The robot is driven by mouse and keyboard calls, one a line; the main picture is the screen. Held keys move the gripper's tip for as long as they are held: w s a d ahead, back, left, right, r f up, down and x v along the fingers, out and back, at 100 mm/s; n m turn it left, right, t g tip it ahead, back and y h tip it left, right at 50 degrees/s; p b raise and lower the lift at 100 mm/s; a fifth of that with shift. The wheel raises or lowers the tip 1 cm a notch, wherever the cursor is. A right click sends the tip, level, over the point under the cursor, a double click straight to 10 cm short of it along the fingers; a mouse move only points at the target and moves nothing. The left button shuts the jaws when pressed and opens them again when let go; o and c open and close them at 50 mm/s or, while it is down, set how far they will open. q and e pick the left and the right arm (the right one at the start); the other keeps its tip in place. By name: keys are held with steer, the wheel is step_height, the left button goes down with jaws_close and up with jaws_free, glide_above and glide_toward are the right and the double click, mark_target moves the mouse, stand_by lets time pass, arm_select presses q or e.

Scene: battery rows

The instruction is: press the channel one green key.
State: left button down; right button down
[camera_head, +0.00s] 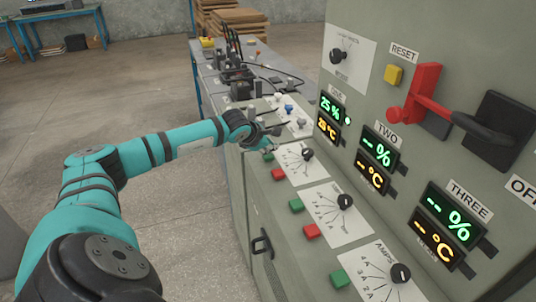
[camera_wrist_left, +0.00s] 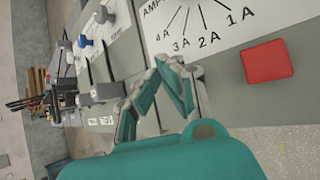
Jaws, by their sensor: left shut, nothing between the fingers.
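The channel one green key (camera_head: 268,156) is a small green block on the sloping panel, beside the first amps dial (camera_head: 307,155) and above the channel one red key (camera_head: 278,174). My left gripper (camera_head: 268,142) is shut and empty, just above the green key in the head view. I cannot tell whether it touches the key. In the left wrist view, the gripper (camera_wrist_left: 168,72) is beside the amps scale, with the red key (camera_wrist_left: 266,61) to its right. The green key does not show there. The channel one display (camera_head: 330,107) is lit with numbers. My right gripper is not in view.
Channel two's green key (camera_head: 296,205) and red key (camera_head: 311,231) and channel three's green key (camera_head: 340,279) lie nearer on the panel. A large red lever (camera_head: 425,92) and a yellow reset key (camera_head: 393,75) are on the upright face.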

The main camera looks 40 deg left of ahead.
mark_target(270, 155)
arm_select(q)
steer(key=shift+r, duration=0.15)
steer(key=shift+r+p, duration=1.15)
steer(key=shift+r, duration=1.25)
steer(key=shift+f, duration=0.1)
